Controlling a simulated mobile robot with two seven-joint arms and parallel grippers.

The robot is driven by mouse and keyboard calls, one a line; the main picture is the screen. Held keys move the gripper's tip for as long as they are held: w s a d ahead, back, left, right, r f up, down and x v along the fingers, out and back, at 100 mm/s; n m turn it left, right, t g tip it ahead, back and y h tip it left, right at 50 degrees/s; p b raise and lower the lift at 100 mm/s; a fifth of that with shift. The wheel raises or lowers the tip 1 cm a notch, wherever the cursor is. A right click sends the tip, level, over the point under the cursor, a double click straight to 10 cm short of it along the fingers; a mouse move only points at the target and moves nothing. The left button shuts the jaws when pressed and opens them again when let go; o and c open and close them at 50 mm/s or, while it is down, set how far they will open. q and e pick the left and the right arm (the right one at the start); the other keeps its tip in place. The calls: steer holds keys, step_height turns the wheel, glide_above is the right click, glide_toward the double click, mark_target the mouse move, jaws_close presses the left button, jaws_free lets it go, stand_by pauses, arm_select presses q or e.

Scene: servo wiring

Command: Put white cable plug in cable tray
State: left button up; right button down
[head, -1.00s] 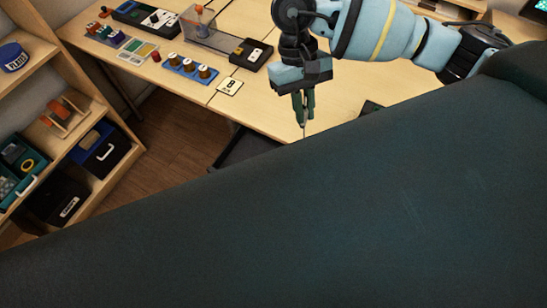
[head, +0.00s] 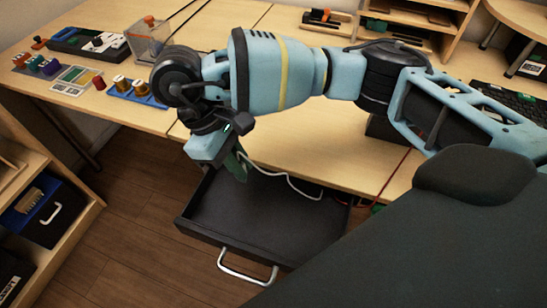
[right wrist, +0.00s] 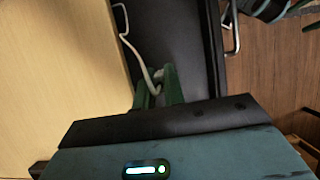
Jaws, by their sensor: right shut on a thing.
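The plug is mostly hidden by the fingers in the head view.
The tray's metal handle (head: 247,268) faces the open floor. The wooden table (head: 300,135) lies just beyond the tray. Spools on a blue holder (head: 138,92) and a clear box (head: 148,38) stand at the table's left. A shelf unit (head: 60,215) stands at left.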

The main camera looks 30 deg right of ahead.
mark_target(242, 182)
steer(key=shift+f+b, duration=0.45)
steer(key=shift+f, duration=4.55)
steer(key=shift+f+b, duration=0.1)
steer(key=shift+b, duration=0.2)
steer(key=shift+f, duration=0.15)
steer(key=c, duration=1.5)
jaws_free()
